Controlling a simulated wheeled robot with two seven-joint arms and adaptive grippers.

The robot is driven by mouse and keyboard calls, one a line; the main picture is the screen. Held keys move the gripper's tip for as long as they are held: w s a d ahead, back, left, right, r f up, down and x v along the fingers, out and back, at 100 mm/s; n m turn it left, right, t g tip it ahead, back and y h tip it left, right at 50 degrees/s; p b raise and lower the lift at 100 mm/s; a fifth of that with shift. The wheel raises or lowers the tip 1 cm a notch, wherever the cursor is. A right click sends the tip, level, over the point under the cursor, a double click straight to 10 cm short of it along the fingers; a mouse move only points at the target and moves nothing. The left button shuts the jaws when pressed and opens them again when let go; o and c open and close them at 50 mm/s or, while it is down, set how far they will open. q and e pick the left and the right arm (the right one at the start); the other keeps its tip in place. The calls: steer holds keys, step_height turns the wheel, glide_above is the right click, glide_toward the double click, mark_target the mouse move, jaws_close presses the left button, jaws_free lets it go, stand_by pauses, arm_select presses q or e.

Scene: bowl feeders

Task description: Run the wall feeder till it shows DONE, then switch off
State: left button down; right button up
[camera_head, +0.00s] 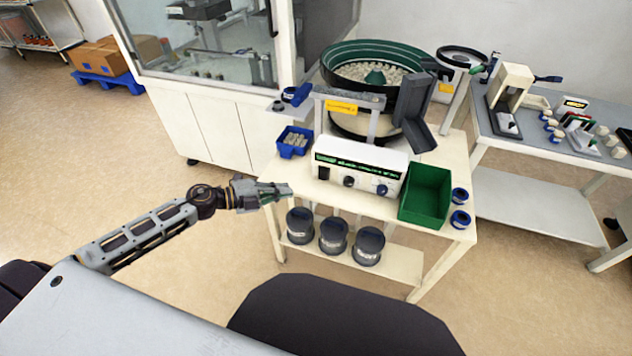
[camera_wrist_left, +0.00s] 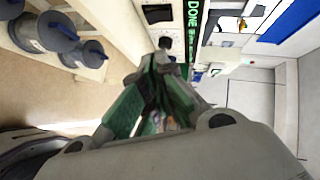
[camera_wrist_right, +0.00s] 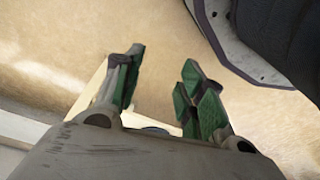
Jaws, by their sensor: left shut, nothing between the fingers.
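The bowl feeder (camera_head: 340,83) has a dark green bowl holding many pale parts. Its white controller (camera_head: 390,160) stands in front, with a green display (camera_head: 357,165), a dark switch at left and two knobs. In the left wrist view the display (camera_wrist_left: 193,22) reads DONE. A dark switch (camera_wrist_left: 158,13) and a knob (camera_wrist_left: 166,42) show beside it. My left gripper (camera_head: 288,191) is shut and empty, left of the controller, at the table's front edge. My right gripper (camera_wrist_right: 160,80) is open and empty over the floor, seen only in the right wrist view.
A green bin (camera_head: 427,195) stands right of the controller, a blue bin (camera_head: 293,142) at its left. Several dark canisters (camera_head: 333,236) sit on the lower shelf. A second bench (camera_head: 540,145) at right holds other equipment.

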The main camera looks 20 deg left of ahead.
mark_target(323, 174)
arm_select(q)
steer(key=shift+w+d, duration=0.1)
steer(key=shift+w, duration=0.05)
steer(key=x, duration=0.3)
steer(key=b+x, duration=0.1)
steer(key=x, duration=0.6)
steer(key=shift+w+f+b, duration=0.2)
steer(key=shift+w+b, duration=0.1)
steer(key=shift+w, duration=0.1)
steer(key=shift+w+f+b, duration=0.25)
steer(key=shift+w, duration=0.4)
steer(key=shift+w+f+b, duration=0.25)
steer(key=shift+w, duration=0.45)
arm_select(e)
step_height(323, 174, up, 7)
steer(key=a, duration=0.1)
steer(key=shift+w+a+r, duration=0.15)
steer(key=shift+w+a, duration=0.05)
steer(key=shift+a, duration=0.1)
arm_select(q)
steer(key=shift+w+f+b, duration=0.1)
steer(key=shift+f+b, duration=0.05)
steer(key=shift+b, duration=0.25)
